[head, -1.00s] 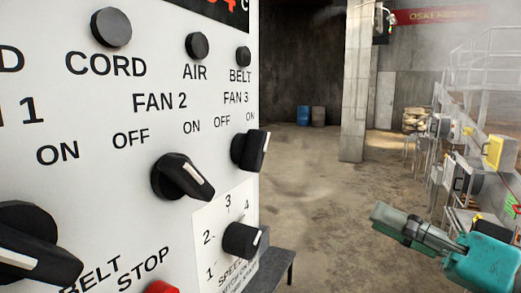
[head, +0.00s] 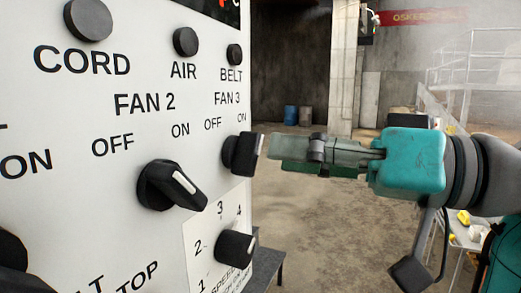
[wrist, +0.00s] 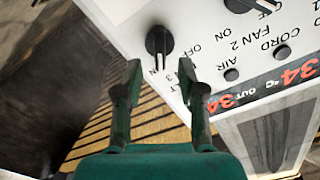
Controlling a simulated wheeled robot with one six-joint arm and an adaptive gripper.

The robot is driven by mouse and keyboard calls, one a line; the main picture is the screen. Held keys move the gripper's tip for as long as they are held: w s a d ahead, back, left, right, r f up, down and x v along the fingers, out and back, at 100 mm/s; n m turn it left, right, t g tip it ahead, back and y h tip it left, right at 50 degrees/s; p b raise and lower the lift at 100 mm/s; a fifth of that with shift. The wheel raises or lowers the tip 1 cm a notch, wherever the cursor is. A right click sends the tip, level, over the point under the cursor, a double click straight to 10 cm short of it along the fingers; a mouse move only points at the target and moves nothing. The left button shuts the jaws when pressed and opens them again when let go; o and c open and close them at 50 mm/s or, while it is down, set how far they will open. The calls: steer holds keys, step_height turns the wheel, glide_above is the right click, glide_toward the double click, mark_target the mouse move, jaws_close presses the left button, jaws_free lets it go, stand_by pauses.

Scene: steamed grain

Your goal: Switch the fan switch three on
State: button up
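The fan three switch is a black rotary knob (head: 242,153) under the FAN 3 label at the panel's right edge. It also shows in the wrist view (wrist: 159,42), upside down, at top centre, with OFF and ON printed beside it. I cannot tell for sure which setting it is at. My gripper (head: 274,162) is level with the knob, just to its right, pointing at the panel. In the wrist view my gripper's two fingers (wrist: 161,86) are apart and empty. The knob lies just beyond the gap between them, apparently not gripped.
The white control panel (head: 110,190) fills the left. The fan two knob (head: 170,186) is to the left, and the speed knob (head: 235,248) is just below. A dark table (head: 268,265) stands behind the panel. Open floor (head: 310,225) lies to the right.

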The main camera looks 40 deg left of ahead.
mark_target(258, 151)
steer(key=shift+x, duration=2.25)
jaws_close()
